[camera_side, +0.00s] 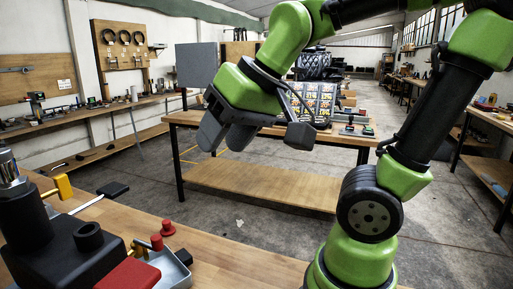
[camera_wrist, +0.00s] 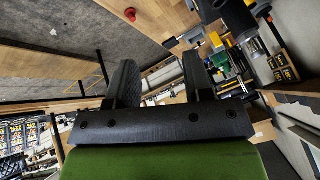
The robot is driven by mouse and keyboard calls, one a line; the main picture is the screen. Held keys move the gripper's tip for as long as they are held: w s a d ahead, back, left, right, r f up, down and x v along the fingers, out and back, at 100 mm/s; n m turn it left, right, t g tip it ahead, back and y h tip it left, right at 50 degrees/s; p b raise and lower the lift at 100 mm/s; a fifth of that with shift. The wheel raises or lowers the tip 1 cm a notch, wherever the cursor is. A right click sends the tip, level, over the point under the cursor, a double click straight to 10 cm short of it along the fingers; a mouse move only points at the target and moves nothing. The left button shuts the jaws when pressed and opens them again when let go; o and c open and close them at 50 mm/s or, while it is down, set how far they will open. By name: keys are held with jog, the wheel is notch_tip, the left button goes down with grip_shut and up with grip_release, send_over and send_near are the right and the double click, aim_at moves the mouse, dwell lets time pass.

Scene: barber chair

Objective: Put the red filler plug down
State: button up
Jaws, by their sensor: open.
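A red filler plug (camera_side: 168,228) sits on the wooden bench top just beyond a small grey metal tray (camera_side: 172,268), clear of my gripper. In the wrist view the plug (camera_wrist: 130,14) shows on the bare wood near the top edge. My gripper (camera_side: 222,135) is raised well above and to the right of the plug, with its two dark fingers apart. In the wrist view the gap between the fingers (camera_wrist: 162,75) holds nothing.
A second small red piece (camera_side: 156,242) stands at the tray. A black machine (camera_side: 65,250) with a red block (camera_side: 130,274) and yellow-handled parts (camera_side: 64,187) crowds the bench's left. Bare bench wood (camera_side: 225,262) lies to the right. Another workbench (camera_side: 260,180) stands behind, across the floor.

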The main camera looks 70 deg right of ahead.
jog(key=shift+y, duration=0.5)
jog(key=s, duration=0.1)
jog(key=s+a, duration=0.1)
jog(key=s, duration=0.3)
jog(key=shift+s+a+f, duration=0.25)
jog(key=shift+a+f, duration=0.05)
jog(key=shift+a, duration=0.1)
